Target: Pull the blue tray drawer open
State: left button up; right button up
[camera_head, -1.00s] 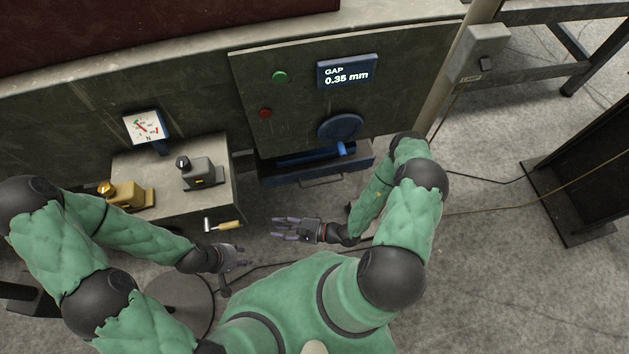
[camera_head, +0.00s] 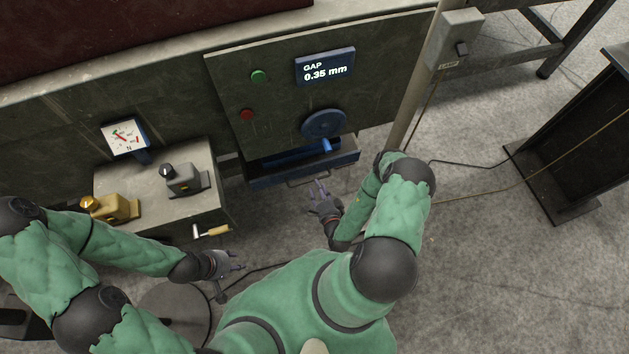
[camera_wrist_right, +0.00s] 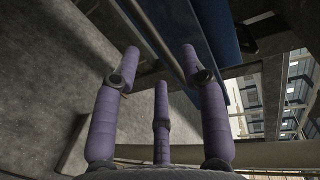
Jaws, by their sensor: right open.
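The blue tray drawer (camera_head: 260,180) sits low in the machine front, below the blue handwheel. A thin metal bar handle (camera_head: 297,183) runs along its front. The blue drawer face (camera_wrist_right: 217,28) and a pale bar (camera_wrist_right: 152,35) beside it show at the top of the right wrist view. My right gripper (camera_head: 320,187) is open and empty, just in front of the handle, with its fingers pointing at it. I cannot tell whether it touches the bar. My left gripper (camera_head: 236,266) hangs low, away from the drawer; its small fingers are hard to read.
A blue handwheel (camera_head: 324,123) and a gap display (camera_head: 325,66) are on the panel above. A grey cabinet (camera_head: 180,215) with a dial, two small devices and a yellow-handled tool stands left.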

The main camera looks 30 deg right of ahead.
aim_at(314, 179)
jog(key=shift+b+x, duration=0.55)
jog(key=shift+x, duration=1.95)
grip_shut()
